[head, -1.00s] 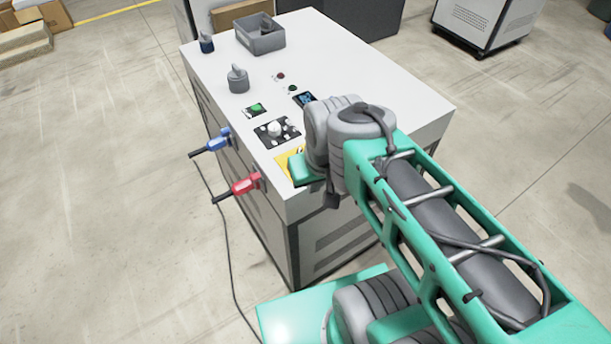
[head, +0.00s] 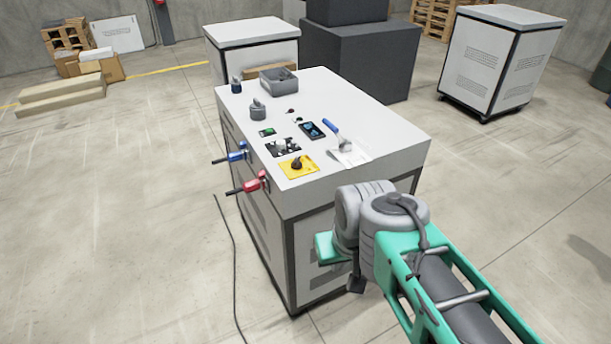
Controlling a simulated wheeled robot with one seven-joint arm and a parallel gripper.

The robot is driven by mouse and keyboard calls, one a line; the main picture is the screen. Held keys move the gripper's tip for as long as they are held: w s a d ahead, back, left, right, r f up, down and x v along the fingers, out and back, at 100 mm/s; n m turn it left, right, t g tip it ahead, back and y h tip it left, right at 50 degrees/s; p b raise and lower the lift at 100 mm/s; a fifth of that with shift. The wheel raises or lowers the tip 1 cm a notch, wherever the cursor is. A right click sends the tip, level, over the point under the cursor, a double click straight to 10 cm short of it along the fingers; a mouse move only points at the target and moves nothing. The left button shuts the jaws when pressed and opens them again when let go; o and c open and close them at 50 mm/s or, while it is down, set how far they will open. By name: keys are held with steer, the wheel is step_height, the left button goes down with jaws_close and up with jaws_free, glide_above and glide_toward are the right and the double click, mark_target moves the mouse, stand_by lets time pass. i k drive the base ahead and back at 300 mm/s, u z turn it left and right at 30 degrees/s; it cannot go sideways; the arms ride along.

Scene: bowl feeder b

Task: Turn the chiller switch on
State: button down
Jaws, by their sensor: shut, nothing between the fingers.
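The white cabinet (head: 375,115) carries several controls on its top. No label is readable, so I cannot tell which one is the chiller switch. There is a green-faced switch (head: 267,132) on a small black plate. A grey knob (head: 281,145) sits on a black-and-white panel. A black rotary knob (head: 296,163) sits on a yellow plate (head: 309,171). My arm's grey joint and green link are in front of the cabinet's near right side. My gripper is not visible.
A dark screen (head: 312,130), two small round buttons, a grey knob (head: 258,112) and an open grey box (head: 279,83) are also on top. Blue (head: 236,155) and red (head: 250,186) connectors stick out on the left. A black cable lies on the floor.

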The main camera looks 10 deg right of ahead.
mark_target(296, 164)
steer(key=z, duration=0.05)
steer(key=i, duration=0.7)
steer(key=u, duration=0.75)
steer(key=i, duration=0.35)
steer(key=u, duration=0.45)
steer(key=k, duration=1.05)
steer(key=z, duration=0.85)
steer(key=i, duration=0.75)
steer(key=u, duration=1.3)
